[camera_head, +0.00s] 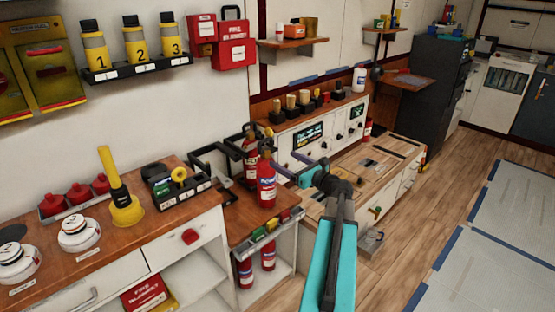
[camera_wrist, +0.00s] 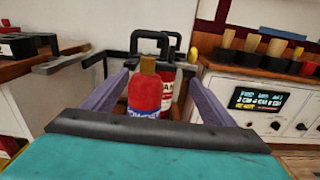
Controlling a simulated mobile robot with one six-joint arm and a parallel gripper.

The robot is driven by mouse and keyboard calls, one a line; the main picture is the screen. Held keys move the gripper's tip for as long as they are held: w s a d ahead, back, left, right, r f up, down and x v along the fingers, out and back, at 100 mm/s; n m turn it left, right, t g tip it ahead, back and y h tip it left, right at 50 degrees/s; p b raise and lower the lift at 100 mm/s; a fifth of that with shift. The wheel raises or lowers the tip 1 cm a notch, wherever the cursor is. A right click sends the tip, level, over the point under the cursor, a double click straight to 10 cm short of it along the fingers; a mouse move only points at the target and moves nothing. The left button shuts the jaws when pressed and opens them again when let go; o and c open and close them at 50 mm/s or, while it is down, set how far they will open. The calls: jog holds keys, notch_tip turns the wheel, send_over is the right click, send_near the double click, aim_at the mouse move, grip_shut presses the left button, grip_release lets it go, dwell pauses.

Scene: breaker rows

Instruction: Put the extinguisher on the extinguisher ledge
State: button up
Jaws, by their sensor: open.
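A red fire extinguisher (camera_head: 266,184) with a dark top stands upright at the front of a low brown wooden ledge (camera_head: 236,228). A second red extinguisher (camera_head: 250,158) stands just behind it, near black rail frames. My gripper (camera_head: 300,168) is open at the right of the front extinguisher in the head view. In the wrist view, the front extinguisher (camera_wrist: 145,95) shows between my two spread fingers (camera_wrist: 157,75), with the second one (camera_wrist: 167,88) partly hidden behind it. I cannot tell whether either finger touches it.
Black rail frames (camera_head: 205,160) stand at the left and back of the ledge. More extinguishers (camera_head: 245,270) stand in the cubby below. A yellow plunger-like item (camera_head: 122,195) is on the left counter. A wooden bench (camera_head: 385,155) lies right.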

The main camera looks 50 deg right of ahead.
jog(key=shift+s+a, duration=0.1)
jog(key=shift+s, duration=1.35)
jog(key=shift+s, duration=0.1)
